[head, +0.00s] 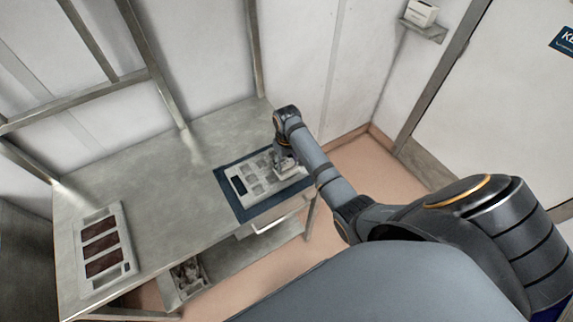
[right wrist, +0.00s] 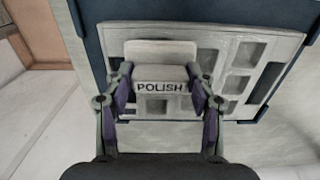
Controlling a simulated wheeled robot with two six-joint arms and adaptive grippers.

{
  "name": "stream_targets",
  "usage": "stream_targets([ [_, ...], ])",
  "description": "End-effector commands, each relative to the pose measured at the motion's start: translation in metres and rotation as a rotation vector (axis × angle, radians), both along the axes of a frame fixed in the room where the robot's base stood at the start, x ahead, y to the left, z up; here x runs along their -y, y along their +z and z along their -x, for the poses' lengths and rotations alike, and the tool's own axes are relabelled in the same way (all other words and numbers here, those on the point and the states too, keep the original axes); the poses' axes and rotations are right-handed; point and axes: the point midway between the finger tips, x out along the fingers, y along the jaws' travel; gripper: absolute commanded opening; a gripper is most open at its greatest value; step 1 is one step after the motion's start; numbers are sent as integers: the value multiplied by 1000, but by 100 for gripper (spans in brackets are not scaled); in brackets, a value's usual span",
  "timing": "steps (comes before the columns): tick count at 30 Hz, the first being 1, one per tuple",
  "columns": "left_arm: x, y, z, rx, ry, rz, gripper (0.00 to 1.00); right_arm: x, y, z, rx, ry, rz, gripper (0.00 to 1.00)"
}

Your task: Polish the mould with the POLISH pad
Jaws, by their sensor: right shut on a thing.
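The mould (head: 254,178) is a light grey block with several square cavities, lying on a dark blue mat (head: 238,205) near the right end of the metal table. It also shows in the right wrist view (right wrist: 243,55). The POLISH pad (right wrist: 160,78) is a pale block with dark lettering. My right gripper (right wrist: 162,92) is shut on it, a finger on each side. In the head view the right gripper (head: 284,160) is over the right end of the mould. I cannot tell whether the pad touches the mould. My left gripper is not in view.
A light tray with dark reddish-brown panels (head: 103,243) lies at the left end of the steel table (head: 165,180). The table between it and the mat is clear. A box with dark contents (head: 187,276) is on the lower shelf. Metal posts stand along the back.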

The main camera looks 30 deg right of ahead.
Motion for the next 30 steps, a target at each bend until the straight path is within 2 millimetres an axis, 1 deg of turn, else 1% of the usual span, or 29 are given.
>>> stream_targets([
  [1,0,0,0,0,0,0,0,0,7,-1,2,0,1,31],
  [12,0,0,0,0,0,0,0,0,50,0,2,1,0,31],
  [18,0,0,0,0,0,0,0,0,70,0,1,0,1,31],
  [21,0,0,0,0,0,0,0,0,73,0,1,0,1,31],
  [30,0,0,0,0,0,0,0,0,73,0,0,0,0,31],
])
